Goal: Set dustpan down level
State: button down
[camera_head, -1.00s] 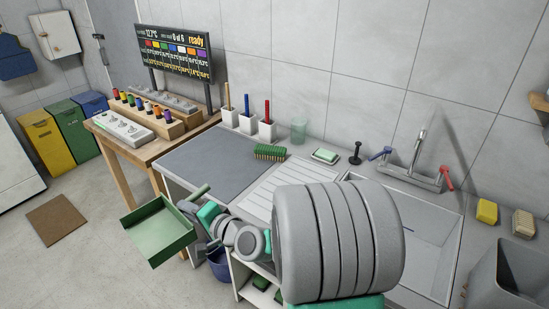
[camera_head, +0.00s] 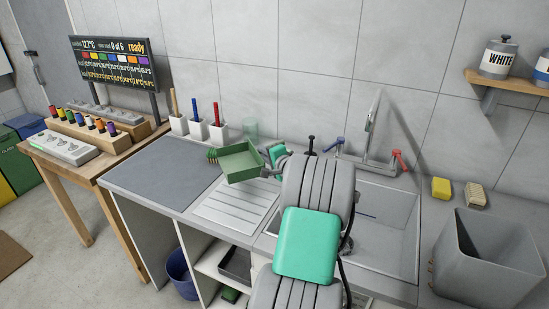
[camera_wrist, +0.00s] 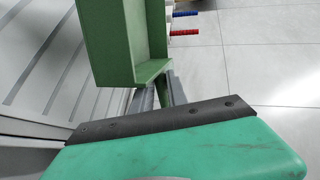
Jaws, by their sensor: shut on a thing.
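The green dustpan (camera_head: 240,165) is held in the air over the far part of the ridged drainboard (camera_head: 238,208), in front of the wall. Its open tray faces up and looks roughly level, perhaps slightly tilted. My gripper (camera_head: 269,172) is shut on the dustpan's handle, at the pan's right side. In the wrist view the pan (camera_wrist: 124,40) stands just past my fingers (camera_wrist: 158,92), with the grooved drainboard to its left. The handle is mostly hidden between the fingers. The pan's height above the drainboard is hard to tell.
A green brush (camera_head: 212,155) shows just behind the pan's left edge. The sink (camera_head: 385,225) and tap (camera_head: 368,150) are to the right. The grey worktop (camera_head: 165,180) on the left is clear.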

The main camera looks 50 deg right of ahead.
jog(key=shift+m+h, duration=0.3)
jog(key=shift+h, duration=0.1)
jog(key=shift+s+d+f+b, duration=0.25)
jog(key=shift+d+f+b, duration=0.35)
jog(key=shift+f, duration=0.65)
jog(key=shift+s+d+f+b, duration=0.3)
jog(key=shift+d+f+b, duration=0.35)
jog(key=shift+f, duration=0.55)
jog(key=shift+s+d+f+b, duration=0.25)
jog(key=shift+d+f+b, duration=0.35)
jog(key=shift+f, duration=0.65)
jog(key=shift+a+f+b, duration=0.2)
jog(key=shift+f+b, duration=0.3)
jog(key=c, duration=1.2)
grip_release()
jog(key=shift+c, duration=0.2)
